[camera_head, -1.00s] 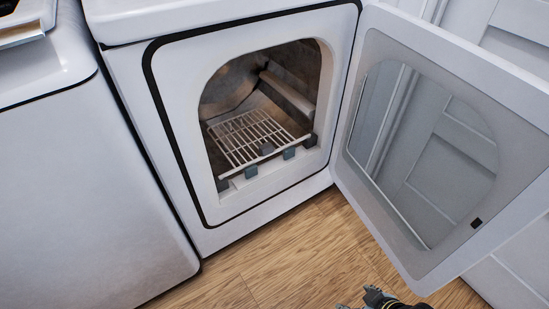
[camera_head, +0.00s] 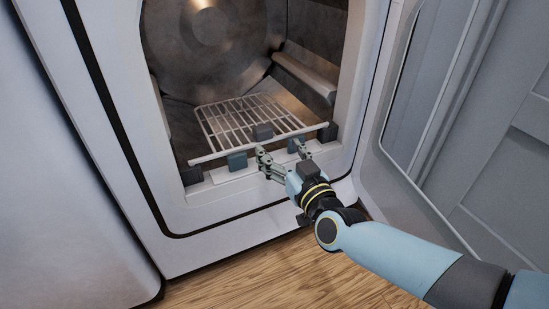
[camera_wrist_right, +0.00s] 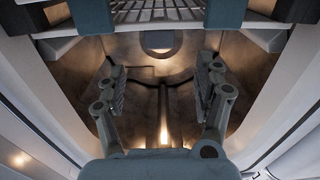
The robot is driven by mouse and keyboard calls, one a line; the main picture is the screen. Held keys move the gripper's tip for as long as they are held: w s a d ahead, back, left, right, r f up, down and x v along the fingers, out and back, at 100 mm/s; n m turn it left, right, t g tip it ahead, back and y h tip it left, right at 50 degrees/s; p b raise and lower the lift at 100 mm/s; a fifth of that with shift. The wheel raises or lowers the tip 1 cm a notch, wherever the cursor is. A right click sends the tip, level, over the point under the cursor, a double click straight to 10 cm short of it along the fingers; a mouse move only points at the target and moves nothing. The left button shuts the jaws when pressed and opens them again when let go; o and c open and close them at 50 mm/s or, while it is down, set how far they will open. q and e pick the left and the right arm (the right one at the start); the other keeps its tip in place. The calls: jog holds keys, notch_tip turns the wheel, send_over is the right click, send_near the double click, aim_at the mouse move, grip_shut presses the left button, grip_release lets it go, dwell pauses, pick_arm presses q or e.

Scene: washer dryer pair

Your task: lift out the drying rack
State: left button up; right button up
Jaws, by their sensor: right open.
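The drying rack (camera_head: 245,118) is a white wire grid lying inside the open dryer drum, with a long front bar across the door opening. Teal and dark grey blocks sit along that bar. In the right wrist view the rack's wires (camera_wrist_right: 160,8) show at the top edge. My right gripper (camera_head: 281,152) is open and empty at the dryer's front opening, close to the front bar near the dark middle block (camera_head: 262,131). In the right wrist view its two fingers (camera_wrist_right: 162,95) stand apart with nothing between them. My left gripper is not in view.
The dryer's front frame (camera_head: 225,215) surrounds the opening. Its open door (camera_head: 425,165) stands at the right, near my right arm. A white appliance (camera_head: 60,190) stands at the left. Bare wooden floor (camera_head: 265,275) lies in front.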

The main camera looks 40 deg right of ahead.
aim_at(265, 132)
jog(key=b+x, duration=0.2)
jog(key=x, duration=0.7)
jog(key=shift+w, duration=0.25)
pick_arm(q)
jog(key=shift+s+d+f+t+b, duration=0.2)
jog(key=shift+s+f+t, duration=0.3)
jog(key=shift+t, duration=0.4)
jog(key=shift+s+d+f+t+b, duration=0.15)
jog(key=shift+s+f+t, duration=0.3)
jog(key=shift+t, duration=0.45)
pick_arm(e)
jog(key=shift+w+d, duration=0.15)
jog(key=shift+w, duration=0.4)
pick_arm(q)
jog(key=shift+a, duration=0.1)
pick_arm(e)
grip_shut()
jog(key=shift+c, duration=0.2)
grip_release()
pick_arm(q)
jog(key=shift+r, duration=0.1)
pick_arm(e)
jog(key=shift+s, duration=0.1)
